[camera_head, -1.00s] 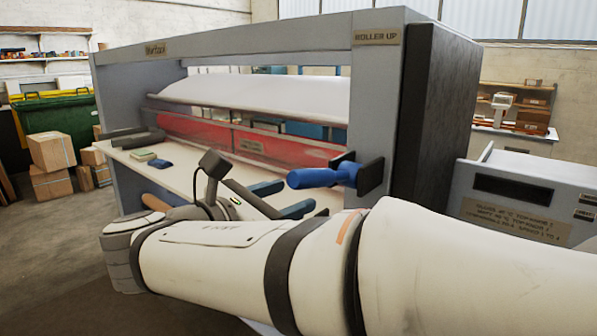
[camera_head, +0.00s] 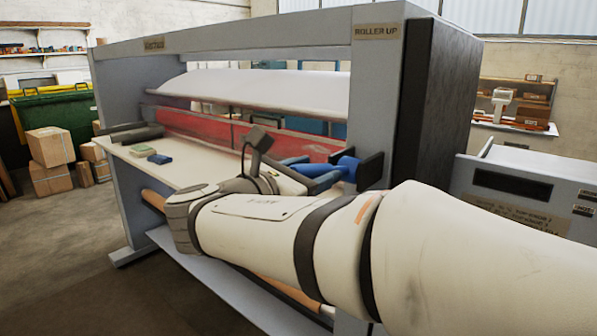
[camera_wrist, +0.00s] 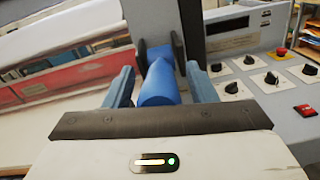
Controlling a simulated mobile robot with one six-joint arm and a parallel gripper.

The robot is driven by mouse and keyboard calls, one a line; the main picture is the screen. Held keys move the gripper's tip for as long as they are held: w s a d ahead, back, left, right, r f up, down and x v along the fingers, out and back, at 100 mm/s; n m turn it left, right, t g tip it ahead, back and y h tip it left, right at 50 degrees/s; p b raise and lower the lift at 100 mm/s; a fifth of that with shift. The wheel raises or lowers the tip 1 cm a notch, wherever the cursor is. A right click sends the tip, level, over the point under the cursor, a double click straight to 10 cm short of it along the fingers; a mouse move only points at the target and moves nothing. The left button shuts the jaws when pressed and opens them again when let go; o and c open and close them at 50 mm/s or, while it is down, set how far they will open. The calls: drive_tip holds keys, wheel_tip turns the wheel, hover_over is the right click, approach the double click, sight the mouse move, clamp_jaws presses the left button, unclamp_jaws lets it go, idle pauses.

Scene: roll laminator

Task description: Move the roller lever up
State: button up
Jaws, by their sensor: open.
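The roller lever is a blue handle (camera_wrist: 160,84) on a dark mount on the laminator's right upright. In the wrist view it lies between the two blue fingers of my gripper (camera_wrist: 160,84), which are open on either side of it. I cannot tell whether either finger touches it. In the head view the lever (camera_head: 347,168) shows at the dark bracket below the "ROLLER UP" plate (camera_head: 377,32). My gripper (camera_head: 318,175) is beside it there, partly hidden by my arm and wrist camera.
The laminator's bed (camera_head: 185,170) holds two small blocks, with the red roller (camera_head: 215,130) behind. A control panel with knobs and a red stop button (camera_wrist: 281,52) stands right of the lever. Cardboard boxes (camera_head: 50,147) and a green bin (camera_head: 55,110) are at the left.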

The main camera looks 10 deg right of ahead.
drive_tip(key=shift+c, duration=0.4)
clamp_jaws()
